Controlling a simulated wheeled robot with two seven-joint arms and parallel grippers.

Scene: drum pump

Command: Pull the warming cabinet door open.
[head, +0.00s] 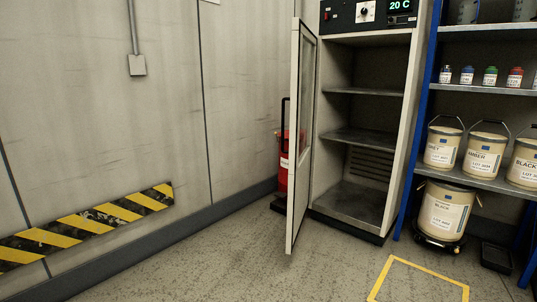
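The warming cabinet (412,110) stands at the right of centre in the head view. Its door (294,130) is swung wide open to the left, seen nearly edge-on, with a glass pane facing the opening. The inside shows empty shelves (360,138). The control panel on top has a display (400,6) reading 20 C. Neither of my grippers shows in the view, and nothing is seen touching the door.
A red fire extinguisher (282,172) stands behind the door, partly hidden. A blue shelf rack (411,150) with pails and small bottles stands right of the cabinet. Yellow floor marking (425,275) lies in front; the floor is clear.

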